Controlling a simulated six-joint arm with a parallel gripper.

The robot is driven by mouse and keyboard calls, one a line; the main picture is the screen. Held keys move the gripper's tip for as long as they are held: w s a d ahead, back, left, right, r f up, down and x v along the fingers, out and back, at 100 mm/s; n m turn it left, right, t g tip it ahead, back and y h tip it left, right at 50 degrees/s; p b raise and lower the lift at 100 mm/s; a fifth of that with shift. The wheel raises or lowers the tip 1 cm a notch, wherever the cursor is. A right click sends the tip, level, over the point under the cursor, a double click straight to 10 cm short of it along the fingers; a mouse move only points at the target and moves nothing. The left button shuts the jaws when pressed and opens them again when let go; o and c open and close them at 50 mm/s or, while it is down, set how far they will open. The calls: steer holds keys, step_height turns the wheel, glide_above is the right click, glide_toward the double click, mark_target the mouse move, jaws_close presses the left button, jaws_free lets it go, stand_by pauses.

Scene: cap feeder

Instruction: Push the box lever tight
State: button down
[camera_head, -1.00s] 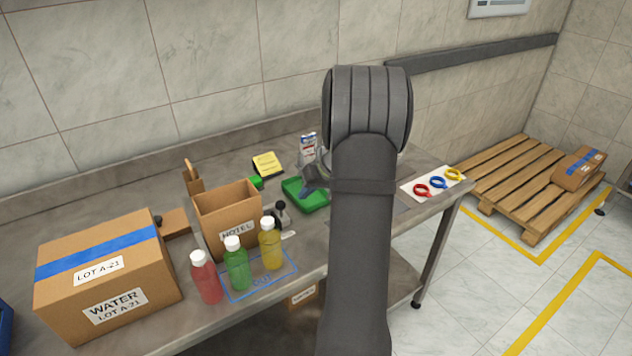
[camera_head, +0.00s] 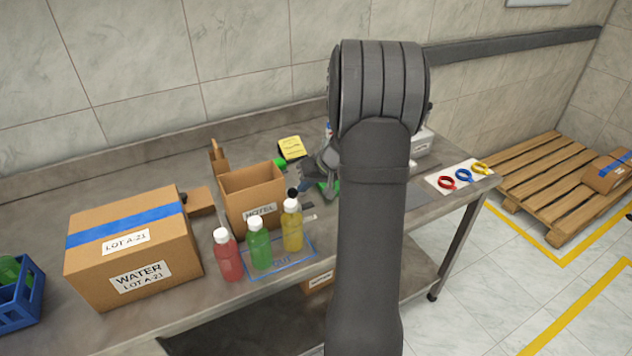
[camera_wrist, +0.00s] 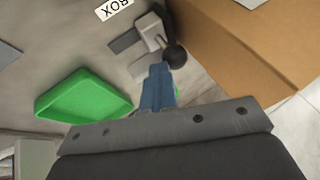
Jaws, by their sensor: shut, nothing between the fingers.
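In the head view my gripper (camera_head: 304,188) is partly hidden behind my arm.
The open carton (camera_head: 254,196) labelled HOTEL stands close to the lever. Red (camera_head: 227,258), green (camera_head: 260,247) and yellow (camera_head: 292,230) bottles stand in front. A green tray (camera_wrist: 80,97) lies beside my gripper. A large WATER box (camera_head: 130,250) is at left.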

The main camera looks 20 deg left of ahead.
steer(key=shift+s+a, duration=0.55)
steer(key=shift+s, duration=0.05)
steer(key=w+d+r, duration=0.1)
steer(key=d+r, duration=0.7)
steer(key=r, duration=0.1)
steer(key=shift+w+d, duration=0.4)
